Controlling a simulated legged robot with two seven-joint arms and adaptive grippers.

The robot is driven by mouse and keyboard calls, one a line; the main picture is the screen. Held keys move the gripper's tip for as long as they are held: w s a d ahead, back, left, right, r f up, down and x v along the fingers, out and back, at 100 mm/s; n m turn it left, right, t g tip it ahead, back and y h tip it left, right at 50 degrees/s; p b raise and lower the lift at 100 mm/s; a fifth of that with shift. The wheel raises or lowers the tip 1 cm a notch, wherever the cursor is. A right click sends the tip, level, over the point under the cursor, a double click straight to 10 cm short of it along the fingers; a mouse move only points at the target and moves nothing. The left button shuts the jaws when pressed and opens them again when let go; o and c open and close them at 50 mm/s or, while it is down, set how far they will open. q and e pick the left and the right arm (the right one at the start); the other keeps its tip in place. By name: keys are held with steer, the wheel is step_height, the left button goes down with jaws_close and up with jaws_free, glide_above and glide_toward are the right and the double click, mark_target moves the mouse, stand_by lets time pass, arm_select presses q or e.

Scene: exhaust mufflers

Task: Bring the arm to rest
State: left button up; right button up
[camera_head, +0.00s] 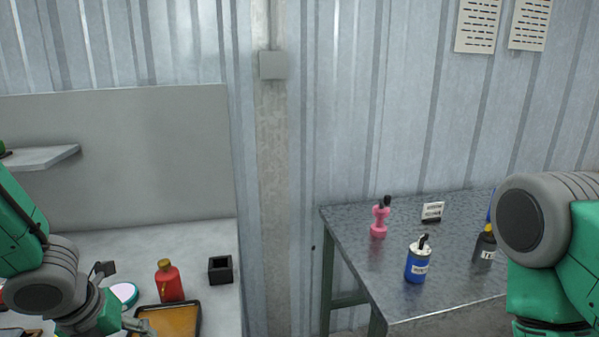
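My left arm comes in from the left, low in the head view, over the light workbench. Its gripper (128,298) hangs near the left edge of an amber-filled tray, with one dark finger raised and another low beside the tray. I cannot tell how far apart the fingers are or whether anything is between them. My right arm fills the right edge of the view as a green and grey link. The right gripper is out of view.
On the workbench (130,240) stand a red bottle (169,282), a small black box (221,269), the amber tray (197,331) and a round white-rimmed dish (124,293). The metal table (350,222) holds a pink bottle (379,220), blue can (416,264), dark bottle (484,248) and sign (432,212). A shelf (40,157) juts out left.

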arm_select(q)
steer(key=s+d+f+n+g+h+b, duration=0.1)
steer(key=s+d+f+n+b, duration=0.15)
steer(key=s+f+n, duration=0.55)
steer(key=s+d+f+n+g+b, duration=0.1)
steer(key=s+d+f+n, duration=0.3)
steer(key=f+n, duration=0.65)
steer(key=s+a+f+n+y+b, duration=0.2)
steer(key=s+a+f+n, duration=0.2)
steer(key=s+f+n, duration=0.4)
steer(key=s+n, duration=0.2)
steer(key=n, duration=0.2)
steer(key=shift+s+g, duration=0.3)
steer(key=shift+s, duration=0.05)
steer(key=shift+w+f, duration=0.15)
